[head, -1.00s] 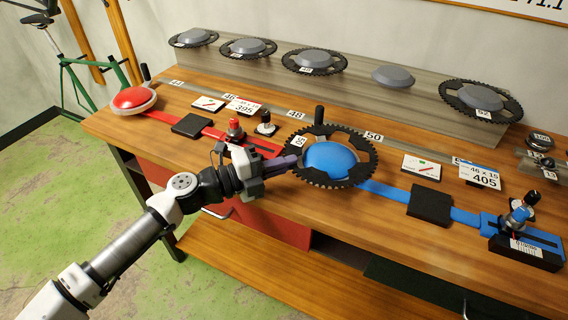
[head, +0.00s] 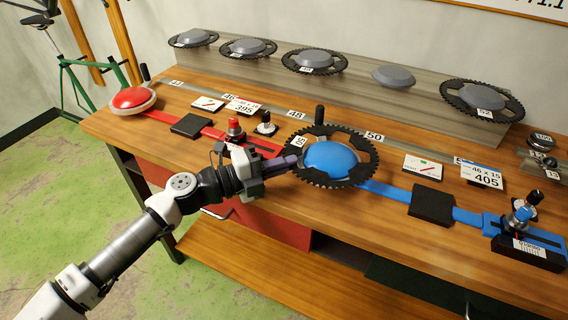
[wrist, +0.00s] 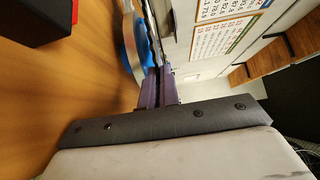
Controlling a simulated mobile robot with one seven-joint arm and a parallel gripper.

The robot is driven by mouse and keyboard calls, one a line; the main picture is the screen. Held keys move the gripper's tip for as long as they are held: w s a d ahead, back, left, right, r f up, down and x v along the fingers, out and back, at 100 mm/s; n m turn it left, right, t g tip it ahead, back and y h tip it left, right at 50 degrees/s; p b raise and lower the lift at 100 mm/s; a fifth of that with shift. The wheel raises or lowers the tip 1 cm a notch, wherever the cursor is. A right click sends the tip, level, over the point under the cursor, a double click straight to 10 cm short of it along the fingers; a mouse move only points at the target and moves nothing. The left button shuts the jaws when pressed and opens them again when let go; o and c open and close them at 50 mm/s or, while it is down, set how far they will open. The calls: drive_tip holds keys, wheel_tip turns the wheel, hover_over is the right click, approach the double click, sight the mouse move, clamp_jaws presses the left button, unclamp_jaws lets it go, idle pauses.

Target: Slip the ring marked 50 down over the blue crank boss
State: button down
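The ring marked 50 (head: 346,182) is a black toothed ring with its white label on the left side. It surrounds the domed blue crank boss (head: 328,158) in the head view; how far down it sits is hard to tell. My gripper (head: 294,161) comes from the left, its purple fingers closed on the ring's left edge. In the wrist view the fingers (wrist: 159,92) are close together, with the ring's thin dark edge (wrist: 154,35) between them. The blue boss (wrist: 137,45) shows to the left of that edge, above the wooden bench. The ring's grasped part is hidden.
Other rings, such as the one marked 52 (head: 483,100), rest on grey bosses along the raised back shelf. The red boss (head: 133,100) is at left. A black upright handle (head: 319,115) stands just behind the ring. A black pad (head: 432,204) lies on the blue strip.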

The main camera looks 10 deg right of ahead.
drive_tip(key=shift+f+b, duration=0.25)
drive_tip(key=shift+b, duration=0.3)
drive_tip(key=c, duration=1.6)
unclamp_jaws()
drive_tip(key=shift+a, duration=0.1)
drive_tip(key=b+v, duration=0.4)
drive_tip(key=v, duration=0.9)
drive_tip(key=shift+s+a+b, duration=0.1)
drive_tip(key=shift+a+b, duration=0.2)
